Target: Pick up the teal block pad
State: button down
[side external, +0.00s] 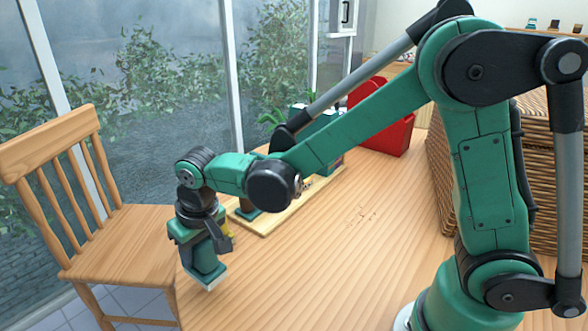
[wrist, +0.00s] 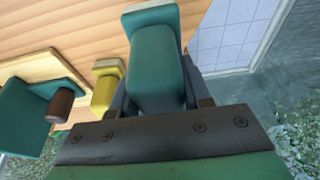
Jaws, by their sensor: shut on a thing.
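The teal block pad (wrist: 154,62) has a teal body and a pale end. In the wrist view it stands out from between my dark fingers, which are closed on its sides. In the side external view my gripper (side external: 203,243) points down past the table's near-left edge area, with the teal block pad (side external: 207,272) below it, pale end downward. My gripper (wrist: 157,92) is shut on the pad. Where the fingers touch the pad is partly hidden. In the side view I cannot tell whether its lower end touches the table.
A yellow block (wrist: 105,88) lies beside my gripper in the wrist view. Another teal item with a brown end (wrist: 30,112) is near a wooden board (side external: 268,225). A red container (side external: 384,128) and wicker basket (side external: 437,172) stand farther back. A wooden chair (side external: 120,240) is left.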

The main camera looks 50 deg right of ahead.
notch_tip(320, 180, up, 16)
jog(key=shift+r, duration=0.15)
jog(key=c, duration=1)
grip_release()
grip_shut()
jog(key=s+d+f, duration=0.2)
jog(key=d+f, duration=0.3)
jog(key=d, duration=0.5)
jog(key=shift+s+d, duration=0.25)
jog(key=shift+s, duration=0.1)
